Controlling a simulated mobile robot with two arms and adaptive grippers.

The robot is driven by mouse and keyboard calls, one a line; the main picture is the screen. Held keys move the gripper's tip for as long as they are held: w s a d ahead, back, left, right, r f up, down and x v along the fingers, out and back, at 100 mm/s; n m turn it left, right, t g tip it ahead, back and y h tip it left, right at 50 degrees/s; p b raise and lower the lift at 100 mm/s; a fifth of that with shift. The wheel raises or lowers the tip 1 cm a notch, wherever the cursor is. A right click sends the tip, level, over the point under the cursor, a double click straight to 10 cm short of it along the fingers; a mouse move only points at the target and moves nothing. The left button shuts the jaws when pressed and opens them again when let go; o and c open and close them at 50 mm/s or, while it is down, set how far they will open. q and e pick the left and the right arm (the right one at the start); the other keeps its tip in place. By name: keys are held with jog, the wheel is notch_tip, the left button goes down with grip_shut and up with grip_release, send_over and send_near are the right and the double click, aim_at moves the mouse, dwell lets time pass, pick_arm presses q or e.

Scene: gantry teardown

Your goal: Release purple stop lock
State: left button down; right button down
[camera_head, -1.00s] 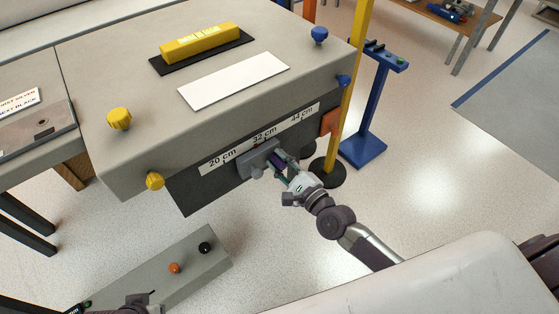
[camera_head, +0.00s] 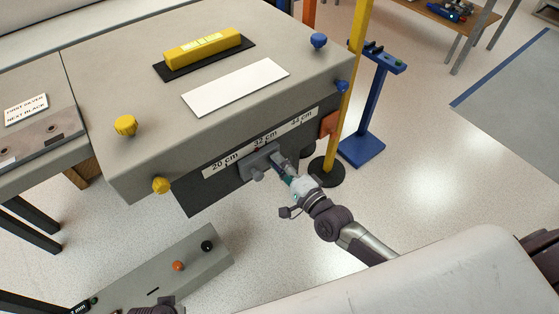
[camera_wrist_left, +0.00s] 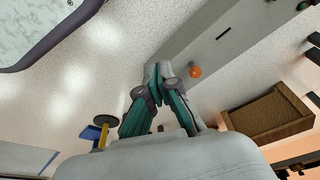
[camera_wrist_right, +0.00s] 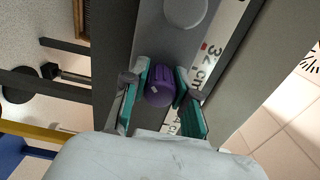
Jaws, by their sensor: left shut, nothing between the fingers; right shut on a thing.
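The purple stop lock (camera_wrist_right: 159,87) is a round purple knob with a pale mark on its face, in the right wrist view. It sits on the grey stop block (camera_head: 259,163), which is on the scale strip (camera_head: 262,142) near the 32 cm mark. My right gripper (camera_wrist_right: 163,88) is shut on the knob, one teal finger on each side. In the head view this gripper (camera_head: 285,172) hides the knob. My left gripper (camera_wrist_left: 160,68) is shut and empty, away from the bench, over the floor and a low grey box.
The grey bench top (camera_head: 130,165) carries a yellow level (camera_head: 203,48), a white plate (camera_head: 235,87), and yellow and blue knobs. A yellow post (camera_head: 352,80) and a blue stand (camera_head: 365,120) rise to the right of the stop. The low grey box (camera_head: 165,275) with orange and black knobs stands below.

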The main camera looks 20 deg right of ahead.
jog(key=n+p, duration=0.3)
jog(key=n, duration=0.4)
jog(key=shift+n, duration=0.3)
pick_arm(q)
jog(key=s+f, duration=0.6)
jog(key=f, duration=0.5)
jog(key=shift+s+a+f+g+p, duration=0.35)
jog(key=shift+s+a+g+p, duration=0.05)
jog(key=shift+a, duration=0.05)
pick_arm(e)
jog(key=shift+n, duration=0.9)
jog(key=shift+f, duration=0.1)
jog(key=c, duration=0.9)
grip_release()
jog(key=v, duration=1.2)
